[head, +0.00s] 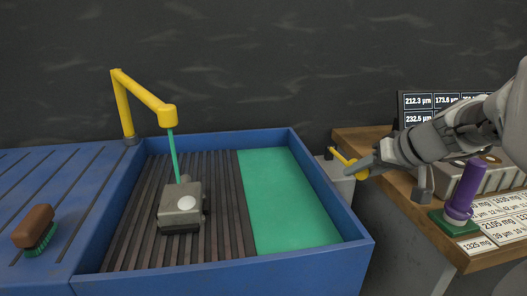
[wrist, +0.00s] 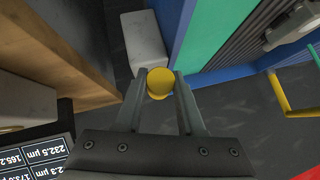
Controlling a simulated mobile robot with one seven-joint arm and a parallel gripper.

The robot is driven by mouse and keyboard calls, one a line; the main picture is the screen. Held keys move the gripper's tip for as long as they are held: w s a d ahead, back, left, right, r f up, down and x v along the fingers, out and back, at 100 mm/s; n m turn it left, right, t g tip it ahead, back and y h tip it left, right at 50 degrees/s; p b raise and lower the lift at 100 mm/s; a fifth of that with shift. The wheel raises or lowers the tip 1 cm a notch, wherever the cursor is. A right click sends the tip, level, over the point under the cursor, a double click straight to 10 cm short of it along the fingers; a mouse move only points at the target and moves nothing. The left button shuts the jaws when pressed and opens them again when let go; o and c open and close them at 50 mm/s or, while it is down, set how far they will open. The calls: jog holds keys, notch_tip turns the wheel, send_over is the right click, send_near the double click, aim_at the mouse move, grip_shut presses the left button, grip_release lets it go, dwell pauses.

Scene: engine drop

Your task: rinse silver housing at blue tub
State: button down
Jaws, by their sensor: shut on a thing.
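The silver housing (head: 181,206) sits on the dark slatted rack in the blue tub (head: 330,190), under the yellow spout (head: 146,98). A teal stream (head: 173,155) runs from the spout down onto the housing. A yellow lever (head: 343,156) stands by a grey box at the tub's right side. My gripper (head: 362,172) is shut on the lever's end. In the wrist view the lever's round yellow end (wrist: 160,82) lies between my two fingers. The housing is partly visible at the upper right of the wrist view (wrist: 292,24).
Teal liquid (head: 285,200) fills the tub's right part. A brown brush (head: 34,228) lies on the blue slatted counter at left. The wooden bench (head: 400,190) at right holds a purple-handled tool (head: 465,187), labelled cards and a measurement screen (head: 418,104).

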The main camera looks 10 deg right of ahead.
jog(key=c, duration=0.5)
grip_release()
jog(key=shift+s+r, duration=0.1)
jog(key=shift+r, duration=0.05)
